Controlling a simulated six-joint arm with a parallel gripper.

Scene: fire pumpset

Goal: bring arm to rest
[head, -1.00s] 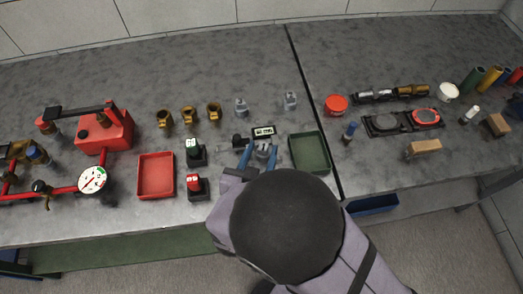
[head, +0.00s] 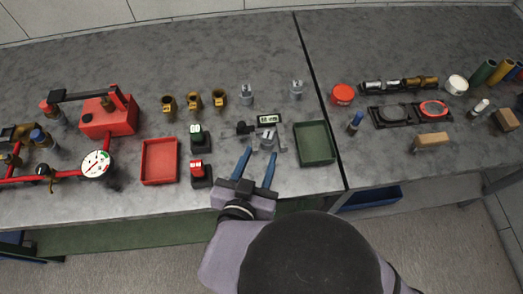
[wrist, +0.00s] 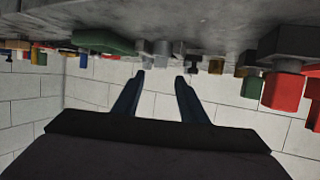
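My gripper (head: 258,168) is at the front edge of the grey table in the head view, its two blue fingers spread apart with nothing between them. In the wrist view the fingers (wrist: 160,76) are also apart and empty, with the wall behind them. Just beyond the fingertips in the head view stands a grey metal fitting (head: 267,139) on a small holder with a digital display (head: 269,119). The fingers look apart from it. My forearm hides part of the table's front and the floor.
A green tray (head: 328,161) is right of the gripper. A green switch (head: 199,140), a red switch (head: 200,172) and a red tray (head: 145,175) are left. Brass fittings (head: 193,101) stand behind. A red pump box (head: 97,120) and gauge (head: 96,164) are far left.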

